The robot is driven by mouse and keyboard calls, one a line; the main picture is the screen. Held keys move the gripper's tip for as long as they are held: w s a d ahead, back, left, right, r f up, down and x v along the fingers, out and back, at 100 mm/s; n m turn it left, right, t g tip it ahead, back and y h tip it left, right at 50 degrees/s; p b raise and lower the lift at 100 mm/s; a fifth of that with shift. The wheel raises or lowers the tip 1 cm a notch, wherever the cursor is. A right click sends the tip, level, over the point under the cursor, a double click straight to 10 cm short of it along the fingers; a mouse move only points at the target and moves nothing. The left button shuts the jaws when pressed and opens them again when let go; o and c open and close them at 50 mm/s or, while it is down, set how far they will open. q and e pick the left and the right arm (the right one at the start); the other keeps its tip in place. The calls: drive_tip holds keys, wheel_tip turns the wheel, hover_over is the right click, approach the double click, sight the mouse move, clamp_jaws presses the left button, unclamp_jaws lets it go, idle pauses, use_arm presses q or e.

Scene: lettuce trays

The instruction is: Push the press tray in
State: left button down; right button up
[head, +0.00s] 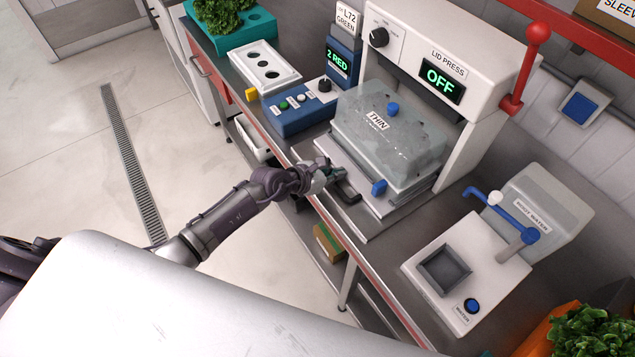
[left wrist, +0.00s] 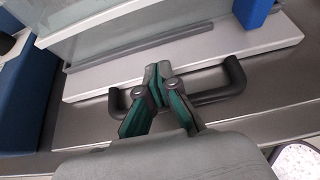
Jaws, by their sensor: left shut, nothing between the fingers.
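The press tray (head: 390,207) is a pale slab under the lid press, sticking out at the front with a dark bar handle (head: 349,194). A clear box labelled THIN (head: 402,142) with blue knobs sits over it. In the left wrist view the tray's pale front edge (left wrist: 265,40) and handle (left wrist: 225,90) lie just ahead of my fingers. My left gripper (head: 335,173) is shut and empty at the tray's front by the handle; its fingertips (left wrist: 158,72) overlap the handle and reach the tray's edge. I cannot tell whether they touch. My right gripper is not in view.
The lid press (head: 440,50) shows OFF and has a red lever (head: 525,65) at its right. A blue button box (head: 300,107) stands left of the tray. A root water unit (head: 470,268) stands to the right. The bench edge is in front.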

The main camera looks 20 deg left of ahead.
sight(358, 162)
use_arm(q)
drive_tip(key=w+d, duration=0.1)
drive_tip(key=w, duration=0.1)
drive_tip(key=w+d, duration=0.2)
drive_tip(key=shift+w+d+f+b, duration=0.1)
drive_tip(key=shift+w+d+b, duration=0.1)
drive_tip(key=shift+b, duration=0.2)
drive_tip(key=shift+w+d, duration=0.3)
drive_tip(key=shift+w, duration=0.1)
